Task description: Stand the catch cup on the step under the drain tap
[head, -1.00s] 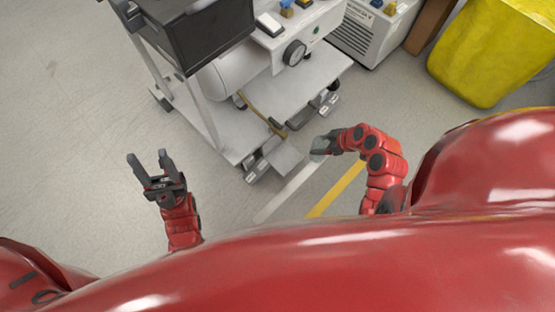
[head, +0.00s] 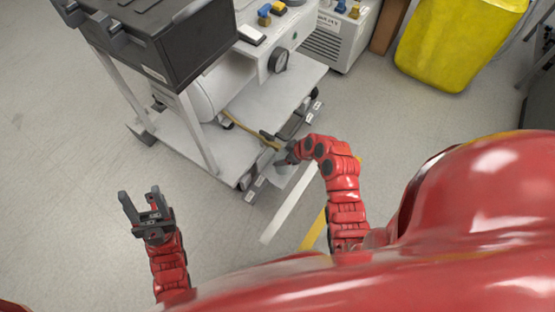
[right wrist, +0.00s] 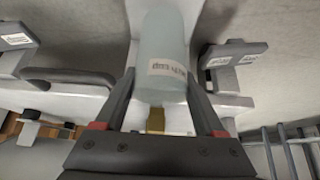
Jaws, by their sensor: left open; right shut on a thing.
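The catch cup (right wrist: 165,55) is a pale, translucent cup with a small printed label. It shows large in the right wrist view, between the fingers of my right gripper (head: 286,154), which is shut on it. In the head view my right gripper is over the low grey step (head: 272,179) at the cart's front edge and hides much of the cup. The drain tap (head: 274,145) appears at the end of a yellow-brown hose, close to the gripper. A brass part (right wrist: 156,120) shows beside the cup in the wrist view. My left gripper (head: 143,203) is open and empty over the floor.
The compressor cart (head: 190,145) carries a white tank (head: 195,92) and a dark box (head: 165,40). Its post stands left of the hose. A yellow bin (head: 455,40) and another grey unit (head: 340,35) are farther back. The floor at left is clear.

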